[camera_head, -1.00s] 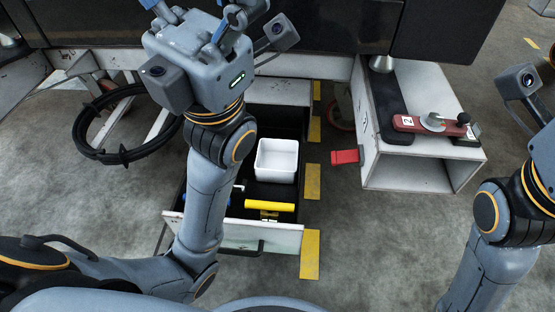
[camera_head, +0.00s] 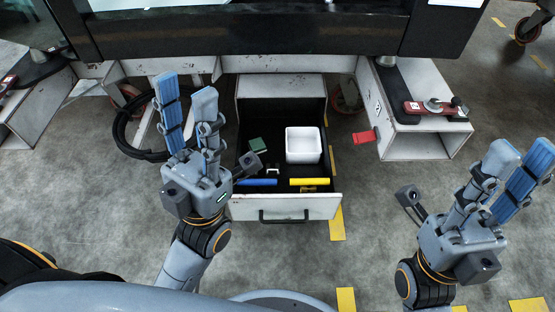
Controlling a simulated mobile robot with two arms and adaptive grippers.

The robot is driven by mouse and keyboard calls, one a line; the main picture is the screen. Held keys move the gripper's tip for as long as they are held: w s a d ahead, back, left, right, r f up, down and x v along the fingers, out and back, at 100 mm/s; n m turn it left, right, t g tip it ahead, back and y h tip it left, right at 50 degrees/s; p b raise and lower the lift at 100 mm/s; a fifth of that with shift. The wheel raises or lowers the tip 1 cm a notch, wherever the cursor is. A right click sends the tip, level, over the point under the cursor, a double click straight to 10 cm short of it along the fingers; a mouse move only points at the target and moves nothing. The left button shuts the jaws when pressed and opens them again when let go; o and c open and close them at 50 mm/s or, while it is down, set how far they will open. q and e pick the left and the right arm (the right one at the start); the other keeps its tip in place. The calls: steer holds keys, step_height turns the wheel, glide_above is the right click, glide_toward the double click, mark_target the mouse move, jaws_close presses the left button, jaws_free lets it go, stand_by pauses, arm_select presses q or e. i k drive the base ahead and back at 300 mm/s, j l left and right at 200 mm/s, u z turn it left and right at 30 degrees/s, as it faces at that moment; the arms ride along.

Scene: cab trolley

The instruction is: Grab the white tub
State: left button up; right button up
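The white tub (camera_head: 303,146) is a square, open-topped white container. It stands upright in the right half of an open black-lined drawer (camera_head: 285,206), towards the back, and looks empty. My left gripper (camera_head: 185,112) is to the left of the drawer, fingers pointing away from me and spread apart, with nothing between them. My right gripper (camera_head: 511,172) is far to the right of the drawer, its blue-padded fingers apart and empty. Neither gripper touches the tub.
The drawer also holds a blue-handled tool (camera_head: 257,183), a yellow-handled tool (camera_head: 309,182) and a green item (camera_head: 256,145). A black cable coil (camera_head: 138,132) lies left of the drawer.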

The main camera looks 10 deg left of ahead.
mark_target(304, 146)
steer(key=j, duration=0.55)
steer(key=k+j+z, duration=0.1)
steer(key=j, duration=0.45)
steer(key=k+j, duration=0.15)
steer(key=j, duration=0.4)
steer(key=i+j, duration=0.3)
steer(key=j, duration=0.15)
steer(key=i+j+z, duration=0.1)
steer(key=i+j, duration=0.2)
steer(key=j, duration=0.15)
steer(key=i+j, duration=0.3)
steer(key=j, duration=0.15)
steer(key=l+z, duration=0.05)
